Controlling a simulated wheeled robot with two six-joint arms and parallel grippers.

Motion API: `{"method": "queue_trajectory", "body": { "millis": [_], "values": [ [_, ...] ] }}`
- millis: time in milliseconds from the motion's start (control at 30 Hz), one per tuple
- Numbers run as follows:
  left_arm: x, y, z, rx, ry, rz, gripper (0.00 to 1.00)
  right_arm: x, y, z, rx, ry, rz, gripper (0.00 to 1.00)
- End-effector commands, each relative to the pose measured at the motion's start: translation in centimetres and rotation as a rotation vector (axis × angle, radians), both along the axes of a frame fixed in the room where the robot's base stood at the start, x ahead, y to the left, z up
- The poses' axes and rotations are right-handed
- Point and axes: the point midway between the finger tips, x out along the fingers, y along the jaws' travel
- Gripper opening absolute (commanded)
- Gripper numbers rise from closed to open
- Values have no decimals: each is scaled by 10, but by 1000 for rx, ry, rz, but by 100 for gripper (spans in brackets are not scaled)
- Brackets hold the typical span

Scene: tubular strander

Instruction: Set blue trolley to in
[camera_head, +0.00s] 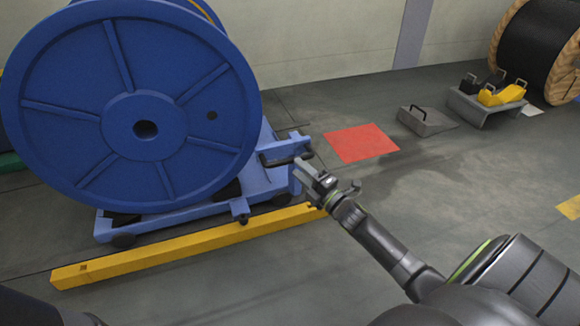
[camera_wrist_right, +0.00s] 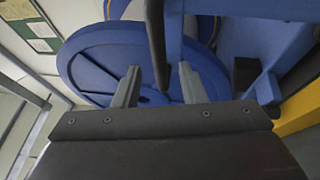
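The blue trolley (camera_head: 262,184) stands low on the floor at the left of the head view and carries a large blue reel (camera_head: 75,120). A dark handle (camera_head: 288,160) sits at the trolley's right end. My right gripper (camera_head: 304,168) is at this handle. In the right wrist view, the two fingers of my right gripper (camera_wrist_right: 160,88) stand apart. A dark bar (camera_wrist_right: 156,42) shows between them, with the blue reel (camera_wrist_right: 90,55) behind. Whether the fingers touch the bar is unclear. My left gripper is not in view.
A yellow floor beam (camera_head: 180,252) lies along the trolley's near side. A red floor patch (camera_head: 362,143) lies right of the trolley. A grey wedge (camera_head: 425,121) and a low stand with yellow and black pieces (camera_head: 502,95) are farther right. The floor between is open.

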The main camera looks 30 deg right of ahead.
Motion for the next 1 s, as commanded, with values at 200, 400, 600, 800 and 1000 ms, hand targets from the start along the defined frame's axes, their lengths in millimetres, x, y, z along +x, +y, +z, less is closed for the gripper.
{"method": "queue_trajectory", "body": {
  "millis": [200,400,600,800,1000],
  "values": [
    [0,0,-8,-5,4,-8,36,34,5,5,1,0,-1,38],
    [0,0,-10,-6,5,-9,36,47,7,8,1,1,-1,38],
    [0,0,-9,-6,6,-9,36,48,8,8,1,2,-1,38],
    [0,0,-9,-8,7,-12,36,48,8,8,1,1,-1,25],
    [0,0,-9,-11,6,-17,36,48,8,8,1,1,-1,0]
  ]
}}
